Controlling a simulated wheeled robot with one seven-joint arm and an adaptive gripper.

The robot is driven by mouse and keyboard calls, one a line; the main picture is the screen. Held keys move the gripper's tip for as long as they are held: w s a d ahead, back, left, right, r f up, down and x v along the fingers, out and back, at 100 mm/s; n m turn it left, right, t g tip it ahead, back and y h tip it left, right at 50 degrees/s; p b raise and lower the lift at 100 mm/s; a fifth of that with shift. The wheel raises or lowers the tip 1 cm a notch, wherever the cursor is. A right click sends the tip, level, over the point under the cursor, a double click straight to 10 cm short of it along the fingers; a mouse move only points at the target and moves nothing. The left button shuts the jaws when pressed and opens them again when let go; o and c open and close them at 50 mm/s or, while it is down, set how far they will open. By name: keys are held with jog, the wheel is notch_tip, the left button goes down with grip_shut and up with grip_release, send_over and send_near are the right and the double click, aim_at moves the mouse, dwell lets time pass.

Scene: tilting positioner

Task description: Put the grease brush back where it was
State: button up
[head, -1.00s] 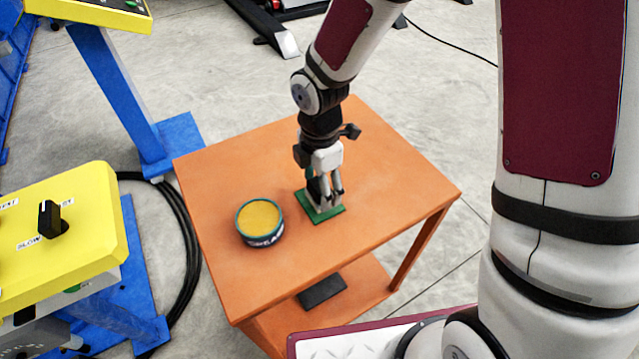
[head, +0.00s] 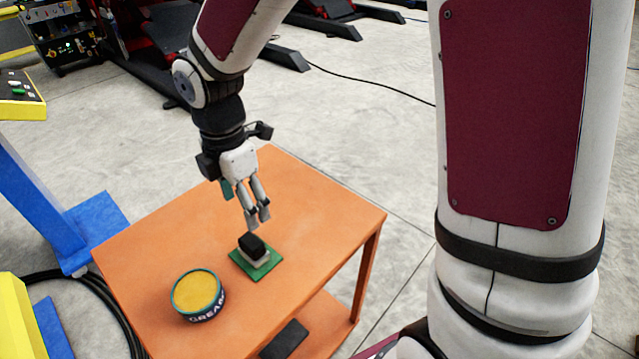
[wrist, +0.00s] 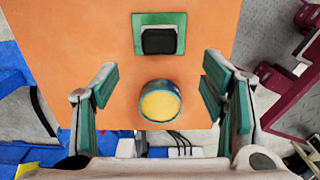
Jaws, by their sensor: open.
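The grease brush (head: 252,246), a black block with a pale lower part, stands on a green square pad (head: 267,264) on the orange table. It also shows in the wrist view (wrist: 159,41), on the green pad (wrist: 174,18). My gripper (head: 257,218) is open and empty, above the brush and apart from it. In the wrist view my gripper (wrist: 159,82) has its green-padded fingers spread wide, with nothing between them touching. A grease tin (head: 198,295) with yellow grease stands left of the pad; it shows in the wrist view too (wrist: 160,103).
The orange table top (head: 320,207) is clear right of the pad. A dark flat object (head: 285,340) lies on the lower shelf. A blue stand (head: 45,215) and a yellow box (head: 20,310) are at the left, with black cables beside the table.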

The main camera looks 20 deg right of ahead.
jog(key=s+d+r+m+t, duration=0.2)
jog(key=s+d+r+m, duration=0.4)
jog(key=s+m, duration=0.3)
jog(key=s+d+r+m+t, duration=0.2)
jog(key=s+d+r+m, duration=0.5)
jog(key=m, duration=0.6)
jog(key=shift+s+r+t, duration=0.4)
jog(key=shift+s+r, duration=0.5)
jog(key=shift+r, duration=0.15)
jog(key=shift+d, duration=0.1)
